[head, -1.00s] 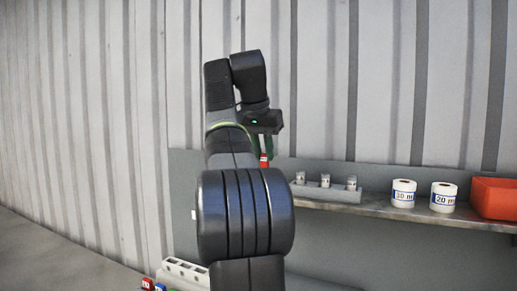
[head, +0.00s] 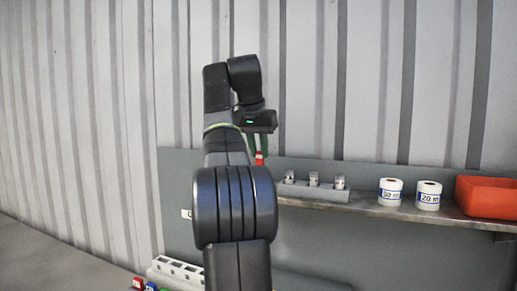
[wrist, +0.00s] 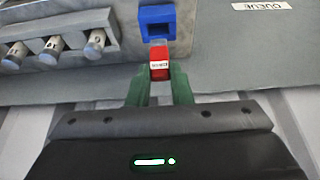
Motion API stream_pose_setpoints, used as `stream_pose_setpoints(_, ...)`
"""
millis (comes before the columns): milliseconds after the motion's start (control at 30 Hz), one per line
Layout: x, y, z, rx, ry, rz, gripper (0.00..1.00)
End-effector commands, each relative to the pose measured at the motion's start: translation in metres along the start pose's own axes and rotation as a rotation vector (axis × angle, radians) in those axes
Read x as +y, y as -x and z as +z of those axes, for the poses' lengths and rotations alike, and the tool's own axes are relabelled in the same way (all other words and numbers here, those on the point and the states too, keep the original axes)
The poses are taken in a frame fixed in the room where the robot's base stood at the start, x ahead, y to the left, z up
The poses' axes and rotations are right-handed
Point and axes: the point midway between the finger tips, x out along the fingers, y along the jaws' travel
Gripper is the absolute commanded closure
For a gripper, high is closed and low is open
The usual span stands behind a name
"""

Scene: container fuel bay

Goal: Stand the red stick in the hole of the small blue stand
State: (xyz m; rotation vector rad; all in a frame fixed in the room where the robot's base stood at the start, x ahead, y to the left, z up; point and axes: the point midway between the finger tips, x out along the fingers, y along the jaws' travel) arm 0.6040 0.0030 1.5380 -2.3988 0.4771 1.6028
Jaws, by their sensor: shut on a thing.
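The red stick (wrist: 160,62) with a white label is held between the green fingers of my gripper (wrist: 160,88) in the wrist view. The small blue stand (wrist: 148,14) is just beyond the stick, with a dark square hole facing the camera. The stick's far end overlaps the stand's near edge in the picture; I cannot tell whether they touch. In the head view my gripper (head: 260,145) is above the shelf's left end, with the red stick (head: 259,159) showing below it. The blue stand is hidden there behind my arm.
A grey rack (head: 318,193) with several small white-capped vials stands right of my gripper on the shelf (head: 365,208). Farther right are two white rolls (head: 390,192) and an orange bin (head: 490,196). A white holed block (head: 180,268) is low at left.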

Motion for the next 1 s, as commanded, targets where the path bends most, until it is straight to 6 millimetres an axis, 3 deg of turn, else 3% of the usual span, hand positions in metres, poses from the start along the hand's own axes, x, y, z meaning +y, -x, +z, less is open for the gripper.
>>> stream_pose_setpoints(1000, 0.000, -0.011, 0.006, 0.000, 0.000, 0.000, 1.00)
